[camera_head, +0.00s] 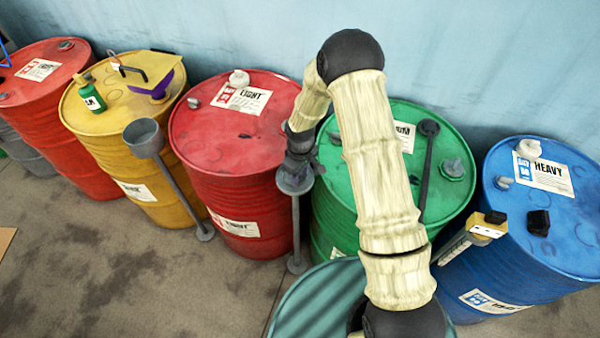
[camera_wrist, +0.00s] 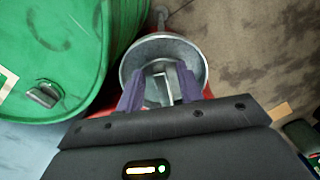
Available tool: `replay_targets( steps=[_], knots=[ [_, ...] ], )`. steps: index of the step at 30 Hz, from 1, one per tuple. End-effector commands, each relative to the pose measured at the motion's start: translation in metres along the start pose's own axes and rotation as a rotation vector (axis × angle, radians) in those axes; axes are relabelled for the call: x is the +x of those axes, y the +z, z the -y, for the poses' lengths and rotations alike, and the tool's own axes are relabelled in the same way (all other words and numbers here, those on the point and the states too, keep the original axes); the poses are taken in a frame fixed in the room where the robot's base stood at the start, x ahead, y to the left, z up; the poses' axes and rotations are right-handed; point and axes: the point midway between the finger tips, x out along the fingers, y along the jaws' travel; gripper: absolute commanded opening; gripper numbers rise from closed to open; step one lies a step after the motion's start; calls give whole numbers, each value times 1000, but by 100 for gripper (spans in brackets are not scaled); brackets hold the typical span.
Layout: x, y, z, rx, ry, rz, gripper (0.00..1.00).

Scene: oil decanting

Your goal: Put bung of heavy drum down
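The blue drum (camera_head: 560,240) marked HEAVY stands at the far right of the head view. A white cap (camera_head: 528,148), a small grey fitting (camera_head: 504,182) and a black block (camera_head: 539,222) are on its top. My gripper (camera_head: 297,178) is far left of it, at a grey dish (camera_head: 296,187) on a thin stand. In the wrist view, my gripper's two fingers (camera_wrist: 161,88) point into this dish (camera_wrist: 137,62) and stand apart. A small grey piece (camera_wrist: 162,82) shows between them, perhaps a bung. I cannot tell whether they grip it.
The green drum (camera_head: 335,205) is right of the dish, the red LIGHT drum (camera_head: 210,185) left of it. A grey funnel-like cup (camera_head: 144,138) on another stand is farther left. A yellow-black tool (camera_head: 487,226) is at the blue drum's left edge. A teal container (camera_head: 310,305) is in front.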

Motion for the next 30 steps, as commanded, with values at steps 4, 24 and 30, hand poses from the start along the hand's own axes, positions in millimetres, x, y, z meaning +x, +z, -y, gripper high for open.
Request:
replay_targets(
  steps=[4,24,30],
  knots=[
    [-2,0,0,0,0,0,37],
    [-87,-2,1,-3,3,-5,37],
    [-115,-1,1,-2,1,-2,37]
  ],
)
